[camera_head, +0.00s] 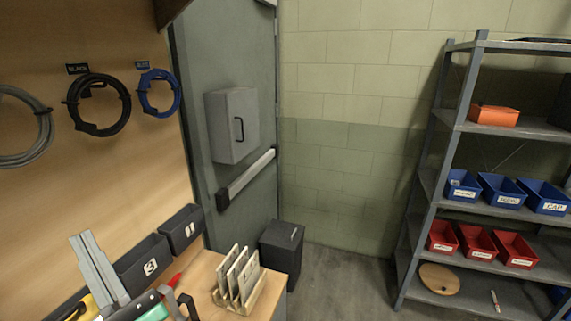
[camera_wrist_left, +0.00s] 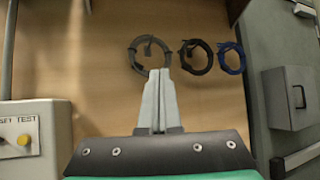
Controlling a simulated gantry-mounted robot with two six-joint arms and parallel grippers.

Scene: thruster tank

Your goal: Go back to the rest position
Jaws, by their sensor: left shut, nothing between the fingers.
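My left gripper (camera_head: 82,241) is in the lower left of the head view, with its two grey fingers together and nothing between them. It points up and away in front of the wooden board (camera_head: 90,190). In the left wrist view the same gripper (camera_wrist_left: 159,76) is shut, and its tips appear just below a coiled grey cable (camera_wrist_left: 139,66) on the board. I cannot tell the gap to the board. My right gripper is in neither view.
Black (camera_head: 100,105) and blue (camera_head: 160,93) coiled cables hang on the board. Dark bins (camera_head: 142,262), a card rack (camera_head: 238,290) and a red handle (camera_head: 175,280) sit near my left gripper. A grey door (camera_head: 225,60) and a shelf with blue and red bins (camera_head: 470,170) stand farther right.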

